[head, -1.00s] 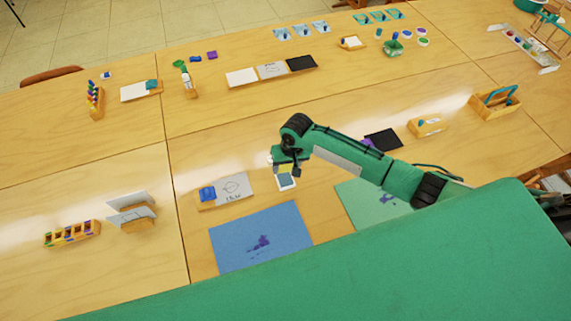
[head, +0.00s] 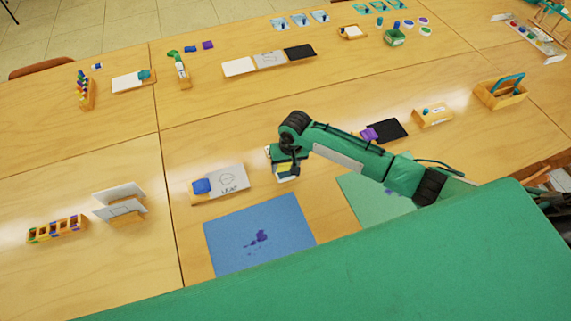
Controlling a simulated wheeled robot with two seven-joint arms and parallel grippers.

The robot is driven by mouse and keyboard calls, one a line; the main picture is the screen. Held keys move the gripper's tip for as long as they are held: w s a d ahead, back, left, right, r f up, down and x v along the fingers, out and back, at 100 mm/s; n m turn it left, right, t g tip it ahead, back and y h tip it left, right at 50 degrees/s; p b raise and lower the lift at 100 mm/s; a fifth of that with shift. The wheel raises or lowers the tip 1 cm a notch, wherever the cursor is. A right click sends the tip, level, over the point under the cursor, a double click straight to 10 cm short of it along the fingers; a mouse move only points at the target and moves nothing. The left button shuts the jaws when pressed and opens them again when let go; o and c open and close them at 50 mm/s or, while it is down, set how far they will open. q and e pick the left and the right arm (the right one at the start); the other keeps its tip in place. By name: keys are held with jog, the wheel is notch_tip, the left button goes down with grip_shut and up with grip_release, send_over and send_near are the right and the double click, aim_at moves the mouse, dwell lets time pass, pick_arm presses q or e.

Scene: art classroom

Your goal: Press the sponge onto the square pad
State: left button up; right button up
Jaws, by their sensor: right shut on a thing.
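My right gripper (head: 284,163) points down in the middle of the near table, shut on a small pale-yellow sponge (head: 282,168) that is largely hidden by the fingers. The square pad (head: 287,178), with a pale rim, lies directly below the gripper and is mostly covered by it. Whether the sponge touches the pad I cannot tell. My left gripper is not in view.
A blue sheet (head: 260,220) with purple marks and a green sheet (head: 360,195) lie in front. A tray with a blue block (head: 201,186) and a drawn card is left of the gripper. A black card (head: 388,129) with a purple block lies to the right.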

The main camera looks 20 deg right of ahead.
jog(key=shift+f, duration=0.5)
dwell(0.8)
jog(key=shift+s+f, duration=0.1)
jog(key=shift+f, duration=0.05)
dwell(2.0)
jog(key=shift+p, duration=0.3)
notch_tip(320, 180, up, 7)
jog(key=p, duration=0.8)
